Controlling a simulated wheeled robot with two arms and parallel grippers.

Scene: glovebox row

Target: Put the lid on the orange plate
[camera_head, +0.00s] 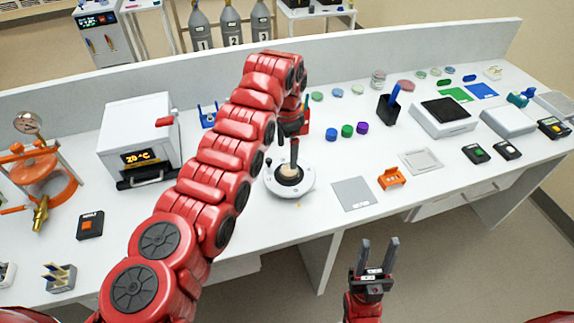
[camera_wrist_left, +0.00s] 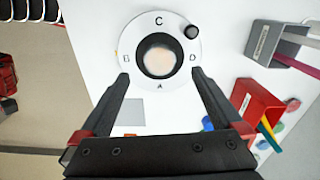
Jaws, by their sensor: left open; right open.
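I cannot tell for sure which thing is the lid. A reddish-orange flat round dish (camera_head: 405,86) lies at the back of the bench, beside a clear stack of round dishes (camera_head: 378,78); either may be the plate or lid. My left gripper (camera_head: 291,152) points down, open, over a round white device (camera_head: 303,191) with a black ring and pale centre. In the left wrist view the open left fingertips (camera_wrist_left: 160,73) straddle the near side of this lettered device (camera_wrist_left: 185,75), with nothing between them. My right gripper (camera_head: 379,243) is open and empty, in front of the bench.
A grey square pad (camera_head: 354,193) and orange holder (camera_head: 391,178) lie right of the device. A red holder (camera_wrist_left: 257,107) stands close to the left gripper. An oven (camera_head: 137,135) stands left.

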